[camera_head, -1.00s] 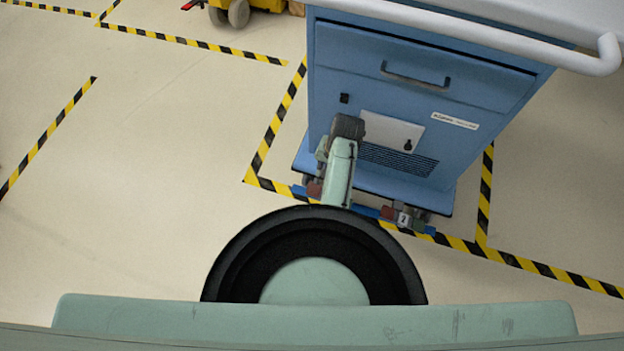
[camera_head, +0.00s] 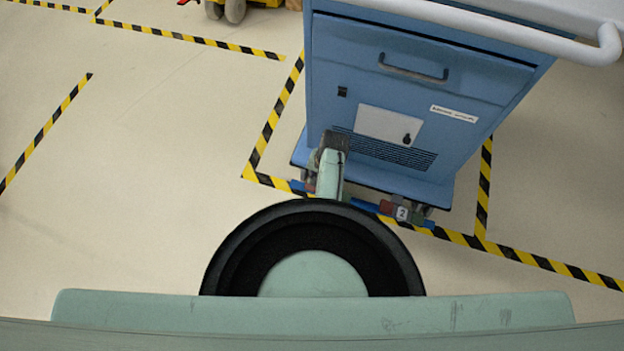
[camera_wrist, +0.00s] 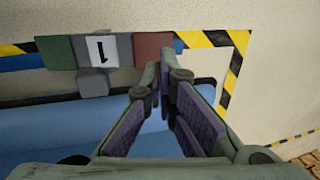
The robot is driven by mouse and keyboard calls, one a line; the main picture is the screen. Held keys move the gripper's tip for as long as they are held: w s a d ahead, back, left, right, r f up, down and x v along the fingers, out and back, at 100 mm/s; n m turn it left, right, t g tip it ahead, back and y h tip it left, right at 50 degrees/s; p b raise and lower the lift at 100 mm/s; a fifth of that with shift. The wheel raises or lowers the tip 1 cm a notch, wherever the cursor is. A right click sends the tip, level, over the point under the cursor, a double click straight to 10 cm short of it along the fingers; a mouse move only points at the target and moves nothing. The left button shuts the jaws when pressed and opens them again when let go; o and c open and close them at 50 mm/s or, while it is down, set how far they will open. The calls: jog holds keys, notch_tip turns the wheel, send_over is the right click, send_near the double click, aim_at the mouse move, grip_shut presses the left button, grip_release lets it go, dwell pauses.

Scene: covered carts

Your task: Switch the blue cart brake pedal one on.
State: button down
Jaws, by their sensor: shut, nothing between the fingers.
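The blue cart (camera_head: 400,100) stands on the floor, with its drawer front towards me. Brake pedal one shows in the wrist view as a bar with a green end (camera_wrist: 56,52), a white plate marked 1 (camera_wrist: 103,50), upside down, and a red end (camera_wrist: 153,46). My gripper (camera_wrist: 160,78) is shut and empty. Its fingertips lie at the red end's lower edge in the picture; I cannot tell whether they touch it. In the head view my arm hides most of pedal one and my fingers.
Brake pedal two (camera_head: 402,213), with a white 2 plate, sits at the cart's right near corner. A white handle bar (camera_head: 480,32) juts out above. Yellow-black floor tape (camera_head: 270,125) frames the cart. Open floor lies to the left.

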jog(key=shift+x, duration=1.85)
jog(key=shift+a, duration=0.1)
jog(key=shift+a+f+h, duration=0.1)
jog(key=shift+f+h, duration=0.1)
jog(key=shift+h, duration=0.1)
jog(key=shift+w+a+f, duration=0.1)
jog(key=shift+a, duration=0.05)
jog(key=shift+a+f+g+h, duration=0.15)
jog(key=shift+f+g+h, duration=0.15)
jog(key=shift+h, duration=0.3)
jog(key=shift+w+a+f+g+h+b, duration=0.2)
jog(key=shift+a+f+g+h+b, duration=0.15)
jog(key=shift+f+h+b, duration=0.55)
jog(key=shift+a+f+h, duration=0.15)
jog(key=shift+f+h, duration=0.1)
jog(key=shift+h, duration=0.05)
